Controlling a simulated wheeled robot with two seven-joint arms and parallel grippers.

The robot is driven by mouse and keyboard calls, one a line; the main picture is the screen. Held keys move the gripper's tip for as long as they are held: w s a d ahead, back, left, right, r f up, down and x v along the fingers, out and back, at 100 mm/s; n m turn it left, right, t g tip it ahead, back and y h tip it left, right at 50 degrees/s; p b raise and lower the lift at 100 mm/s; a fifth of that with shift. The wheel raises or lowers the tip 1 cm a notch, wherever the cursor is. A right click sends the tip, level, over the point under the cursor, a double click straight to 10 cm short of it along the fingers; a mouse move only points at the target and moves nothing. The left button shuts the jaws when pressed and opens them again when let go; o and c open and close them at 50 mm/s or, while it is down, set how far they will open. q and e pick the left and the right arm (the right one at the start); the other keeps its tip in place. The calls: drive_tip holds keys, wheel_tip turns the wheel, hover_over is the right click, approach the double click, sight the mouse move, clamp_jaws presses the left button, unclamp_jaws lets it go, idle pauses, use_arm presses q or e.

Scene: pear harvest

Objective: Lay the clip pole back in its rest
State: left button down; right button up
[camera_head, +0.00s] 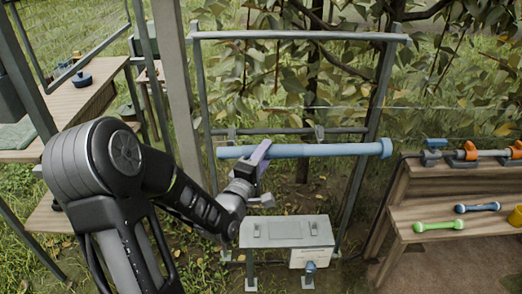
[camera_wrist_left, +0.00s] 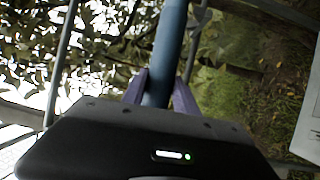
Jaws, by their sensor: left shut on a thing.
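The clip pole (camera_head: 325,150) is a long blue bar with a thicker knob at its right end. It lies nearly level across the metal frame in the head view. My left gripper (camera_head: 260,155) is shut on it left of its middle, with purple fingers around it. In the left wrist view the pole (camera_wrist_left: 169,45) runs up from between the two fingers (camera_wrist_left: 158,92). A grey crossbar (camera_head: 275,131) with two small upright brackets (camera_head: 320,132) shows just above the pole in the picture, perhaps its rest. I cannot tell whether the pole touches the brackets. My right gripper is out of view.
A grey box (camera_head: 287,232) on legs stands below the pole. A wooden bench (camera_head: 455,222) at right holds green and blue dumbbell-shaped pieces and an orange-clamped tool (camera_head: 470,151). Wooden shelves (camera_head: 75,105) stand at left. Leafy branches hang behind the frame.

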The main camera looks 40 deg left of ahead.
use_arm(q)
drive_tip(key=shift+s+a+r, duration=0.1)
drive_tip(key=shift+a+r, duration=0.15)
drive_tip(key=shift+r, duration=0.25)
drive_tip(key=shift+s+a+r, duration=0.1)
drive_tip(key=shift+a+r, duration=0.1)
drive_tip(key=shift+r, duration=0.3)
drive_tip(key=shift+w+a, duration=0.1)
drive_tip(key=shift+w, duration=0.05)
drive_tip(key=shift+w+a+f, duration=0.1)
drive_tip(key=shift+w+a, duration=0.3)
drive_tip(key=shift+w, duration=0.15)
drive_tip(key=w+a, duration=0.8)
drive_tip(key=w, duration=0.2)
wheel_tip(320, 180, down, 6)
drive_tip(key=b, duration=0.5)
drive_tip(key=shift+d+f, duration=0.15)
drive_tip(key=shift+d, duration=0.1)
